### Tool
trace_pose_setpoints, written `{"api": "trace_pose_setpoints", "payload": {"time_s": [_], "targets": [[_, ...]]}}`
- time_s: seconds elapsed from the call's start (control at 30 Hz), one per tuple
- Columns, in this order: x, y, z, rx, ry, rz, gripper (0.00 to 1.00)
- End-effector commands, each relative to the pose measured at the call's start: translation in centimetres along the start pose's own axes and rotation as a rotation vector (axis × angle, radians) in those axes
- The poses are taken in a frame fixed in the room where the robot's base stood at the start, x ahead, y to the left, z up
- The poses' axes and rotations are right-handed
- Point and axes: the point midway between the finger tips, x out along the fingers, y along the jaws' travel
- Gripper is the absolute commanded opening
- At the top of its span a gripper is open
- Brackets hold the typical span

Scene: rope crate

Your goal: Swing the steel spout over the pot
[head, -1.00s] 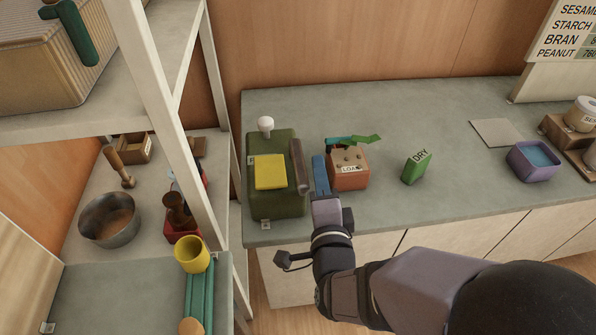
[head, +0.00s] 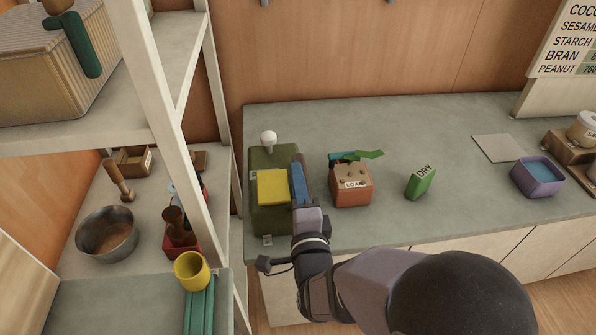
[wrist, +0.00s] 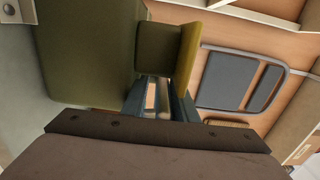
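I cannot make out a steel spout for certain. A dark bar at the right side of the green box (head: 268,222) is now mostly hidden behind my gripper. The green box has a yellow pad (head: 272,187) and a white knob (head: 268,138). A steel pot (head: 107,236) stands on the left shelf. My gripper (head: 299,183), with blue fingers, is at the box's right edge, close to the yellow pad. In the wrist view, my gripper's fingers (wrist: 160,98) are apart with a gap between them, beside the green body (wrist: 85,50) and the yellow edge (wrist: 188,50). Contact cannot be told.
A red-brown block marked LOAD (head: 352,187) stands right of my gripper, with a green DRY block (head: 421,183) beyond. A purple tub (head: 537,176) is at the right. A shelf post (head: 168,130) rises at left.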

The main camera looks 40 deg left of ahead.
Motion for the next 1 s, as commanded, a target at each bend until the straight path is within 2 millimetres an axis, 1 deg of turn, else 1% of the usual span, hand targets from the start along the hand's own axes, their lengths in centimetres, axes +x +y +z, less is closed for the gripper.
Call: {"api": "trace_pose_setpoints", "payload": {"time_s": [0.03, 0.1, 0.2, 0.53, 0.57, 0.6, 0.67, 1.0], "targets": [[0.6, -0.1, -0.2, 0.000, 0.005, 0.002, 0.25], [1.2, -0.1, -0.3, 0.000, 0.007, 0.002, 0.25], [1.8, -0.1, -0.3, -0.001, 0.007, 0.000, 0.25], [2.2, -0.1, -0.5, -0.001, 0.009, -0.001, 0.25], [2.2, -0.1, -0.5, -0.001, 0.009, -0.001, 0.23], [2.2, -0.2, -0.5, -0.001, 0.010, -0.001, 0.13], [2.2, -0.2, -0.5, -0.001, 0.010, -0.001, 0.00], [2.1, -0.1, -0.7, -0.001, 0.000, -0.001, 0.00]]}}
